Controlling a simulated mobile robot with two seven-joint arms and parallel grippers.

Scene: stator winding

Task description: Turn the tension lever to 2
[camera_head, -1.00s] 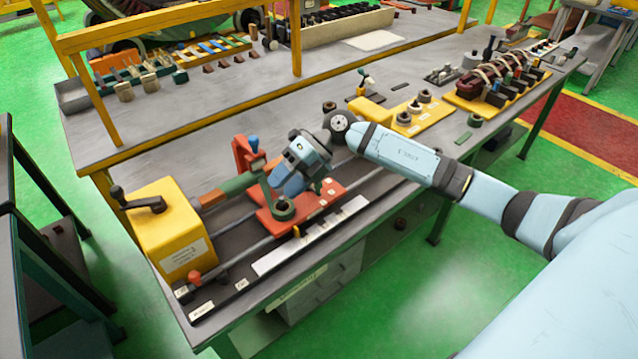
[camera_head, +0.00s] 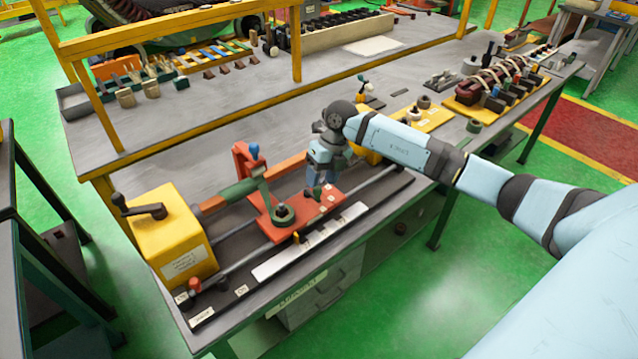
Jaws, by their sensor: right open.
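The orange-red carriage (camera_head: 268,222) sits on the winding machine's rails. A dark green ring (camera_head: 282,216) with a green arm rising from it stands on its front part. Small pale labels (camera_head: 326,198) lie on the plate to the right of the ring. I cannot clearly tell which part is the tension lever, nor read a 2. My right gripper (camera_head: 318,188) points down over the carriage's right end, to the right of the ring and apart from it. It is open; its fingertips are small, and whether they touch anything is unclear. My left gripper is out of view.
A yellow box with a black crank (camera_head: 172,240) stands at the machine's left end. A small red-knobbed lever (camera_head: 194,285) is at the front left. A white strip (camera_head: 310,240) runs along the front.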

